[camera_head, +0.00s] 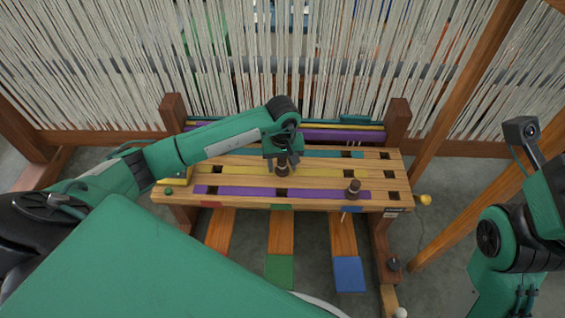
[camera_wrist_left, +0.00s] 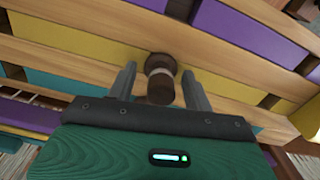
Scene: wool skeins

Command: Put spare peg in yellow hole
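A dark brown peg with a pale band (camera_head: 282,168) stands at the middle of the yellow row (camera_head: 325,172) on the wooden bench. It also shows in the left wrist view (camera_wrist_left: 160,72). My left gripper (camera_head: 283,158) is over it, with one finger on each side; in the wrist view the fingers (camera_wrist_left: 160,88) are apart, with gaps beside the peg. I cannot tell how deep it sits in a hole. A second brown peg (camera_head: 352,189) stands toward the right end of the purple row (camera_head: 320,194). Of my right arm only parts show at the right edge; its fingers are not visible.
The bench top (camera_head: 170,195) has teal, yellow and purple rows with dark square holes. Uprights (camera_head: 398,115) and hanging threads (camera_head: 90,70) stand behind. Coloured treadles (camera_head: 350,273) lie below.

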